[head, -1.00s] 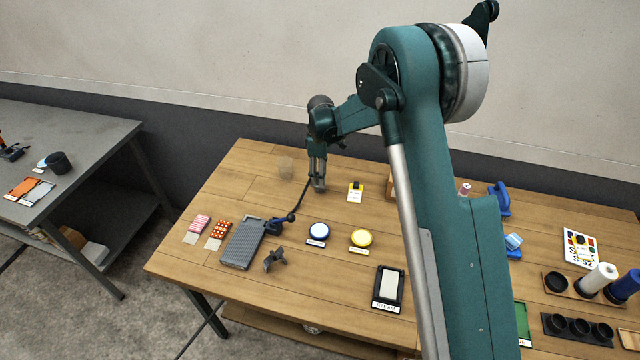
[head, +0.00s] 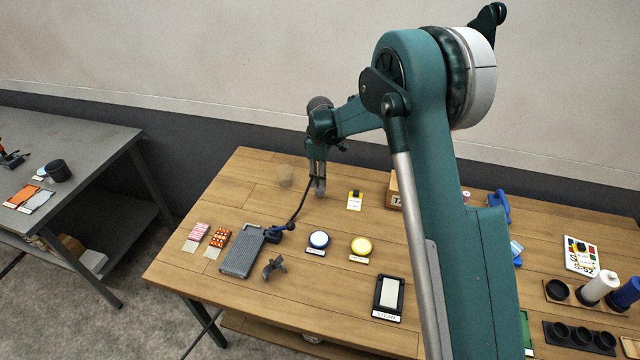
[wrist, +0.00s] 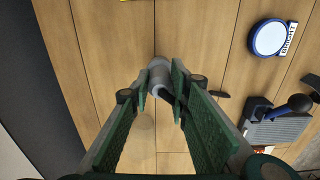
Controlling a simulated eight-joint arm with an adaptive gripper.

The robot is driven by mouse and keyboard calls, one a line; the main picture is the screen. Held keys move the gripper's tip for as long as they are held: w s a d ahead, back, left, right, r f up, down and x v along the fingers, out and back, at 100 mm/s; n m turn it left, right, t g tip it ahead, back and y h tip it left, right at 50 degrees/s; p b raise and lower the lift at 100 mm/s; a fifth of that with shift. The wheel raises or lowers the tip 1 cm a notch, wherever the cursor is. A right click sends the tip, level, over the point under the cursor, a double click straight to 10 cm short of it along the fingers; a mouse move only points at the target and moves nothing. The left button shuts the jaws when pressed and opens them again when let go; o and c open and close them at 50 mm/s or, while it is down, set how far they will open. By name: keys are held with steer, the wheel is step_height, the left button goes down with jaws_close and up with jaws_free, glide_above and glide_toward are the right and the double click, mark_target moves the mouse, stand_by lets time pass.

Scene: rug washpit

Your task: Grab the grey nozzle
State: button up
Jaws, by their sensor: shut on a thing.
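The grey nozzle (wrist: 159,76) is a small rounded cylinder between the fingertips of my gripper (wrist: 161,90) in the wrist view. The two green-padded fingers are shut on it, one on each side. In the head view the nozzle (head: 320,191) shows as a small grey piece at the lower end of my gripper (head: 318,180), at the back left of the wooden table. I cannot tell whether the nozzle touches the table. The fingers hide part of its sides.
A grey ribbed slab (head: 242,257) with a blue-and-black piece lies in front, and a thin dark line runs from there towards my gripper. The back left tabletop is mostly clear.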

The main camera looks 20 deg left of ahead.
step_height(320, 180, up, 8)
steer(key=shift+f, duration=0.2)
